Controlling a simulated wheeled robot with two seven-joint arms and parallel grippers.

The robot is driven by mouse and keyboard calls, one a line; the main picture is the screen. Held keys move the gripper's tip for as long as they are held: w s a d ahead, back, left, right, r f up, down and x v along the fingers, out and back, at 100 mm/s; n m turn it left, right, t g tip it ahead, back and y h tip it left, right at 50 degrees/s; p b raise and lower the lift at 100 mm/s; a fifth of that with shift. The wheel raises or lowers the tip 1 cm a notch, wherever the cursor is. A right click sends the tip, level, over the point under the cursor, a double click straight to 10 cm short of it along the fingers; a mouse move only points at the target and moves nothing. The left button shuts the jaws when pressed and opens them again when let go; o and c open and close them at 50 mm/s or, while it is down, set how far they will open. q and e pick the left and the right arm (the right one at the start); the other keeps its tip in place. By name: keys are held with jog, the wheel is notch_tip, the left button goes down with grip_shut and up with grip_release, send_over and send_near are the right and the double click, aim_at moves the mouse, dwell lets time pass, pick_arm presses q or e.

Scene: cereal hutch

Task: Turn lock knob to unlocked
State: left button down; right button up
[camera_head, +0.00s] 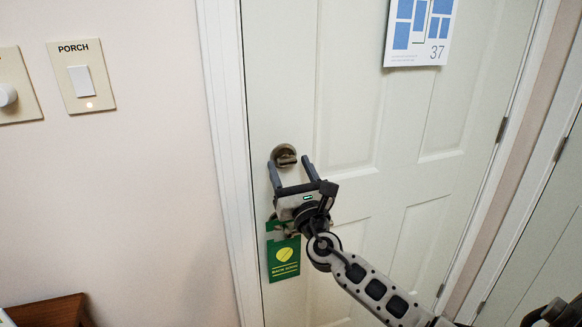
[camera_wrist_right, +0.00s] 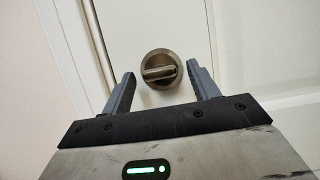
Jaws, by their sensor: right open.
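The lock knob (camera_head: 284,155) is a round brushed-metal thumb-turn on the white door (camera_head: 345,110), near its left edge. In the right wrist view the knob (camera_wrist_right: 158,69) shows a raised bar lying close to horizontal. My right gripper (camera_head: 289,160) is open, with one finger on each side of the knob in the picture. I cannot tell how far the tips are from the door. My left gripper is not in view.
A green hanger sign (camera_head: 283,258) hangs below the knob, partly behind my right gripper. A porch switch plate (camera_head: 81,76) is on the wall at left. A calendar sheet (camera_head: 419,32) is on the door. A brown wooden piece (camera_head: 50,311) stands at lower left.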

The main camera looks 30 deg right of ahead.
jog(key=c, duration=1)
